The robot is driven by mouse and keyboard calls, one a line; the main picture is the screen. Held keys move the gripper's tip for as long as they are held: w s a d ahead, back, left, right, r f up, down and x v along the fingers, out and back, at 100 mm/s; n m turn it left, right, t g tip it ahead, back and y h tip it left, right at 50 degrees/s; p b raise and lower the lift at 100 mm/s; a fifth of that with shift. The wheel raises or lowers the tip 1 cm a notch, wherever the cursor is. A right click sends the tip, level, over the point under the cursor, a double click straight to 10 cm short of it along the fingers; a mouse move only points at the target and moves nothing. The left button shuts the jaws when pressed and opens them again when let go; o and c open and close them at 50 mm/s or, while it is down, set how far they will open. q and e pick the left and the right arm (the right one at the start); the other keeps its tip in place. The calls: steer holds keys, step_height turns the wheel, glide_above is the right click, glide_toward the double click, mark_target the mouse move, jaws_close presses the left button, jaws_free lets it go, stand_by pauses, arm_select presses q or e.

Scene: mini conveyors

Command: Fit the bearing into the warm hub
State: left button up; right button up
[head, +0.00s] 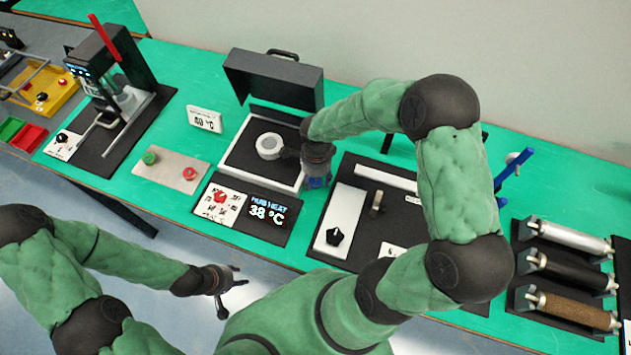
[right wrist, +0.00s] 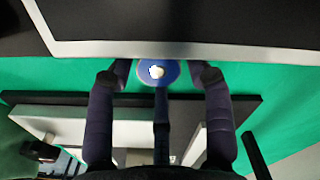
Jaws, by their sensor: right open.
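A pale round hub (head: 268,146) with a ring-shaped rim sits on the dark plate of the open heater box (head: 248,180). My right gripper (head: 317,180) is just right of the box, pointing down. In the right wrist view its fingers (right wrist: 160,85) are spread apart. A small blue disc with a white centre (right wrist: 157,73) shows between the fingertips; I cannot tell whether it is the bearing or whether a finger touches it. My left gripper (head: 228,290) is open and empty in front of the table, away from the hub.
The heater's display (head: 268,211) reads 38 °C, and a small sign (head: 204,118) reads 60 °C. A plate with green and red buttons (head: 171,172) lies left of the heater. A press (head: 112,90) stands at left; rollers (head: 567,270) lie at right. The heater's raised lid (head: 272,82) stands behind.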

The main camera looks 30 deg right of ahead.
steer(key=shift+c, duration=0.3)
jaws_close()
steer(key=shift+r, duration=0.65)
step_height(320, 180, up, 2)
steer(key=shift+w+r+p, duration=0.1)
steer(key=shift+p, duration=0.45)
steer(key=s+a+r+p, duration=0.3)
steer(key=s+a+r, duration=0.7)
steer(key=n+b, duration=0.2)
steer(key=n, duration=1.6)
glide_above(287, 169)
steer(key=s, duration=0.2)
steer(key=f, duration=0.5)
steer(key=shift+a+f, duration=0.3)
steer(key=shift+a, duration=0.05)
steer(key=shift+w+d+f+n, duration=0.25)
steer(key=shift+w+n, duration=0.25)
steer(key=shift+n, duration=0.3)
steer(key=shift+w+d+f+n, duration=0.1)
steer(key=shift+w+f+n, duration=0.3)
steer(key=shift+n, duration=0.4)
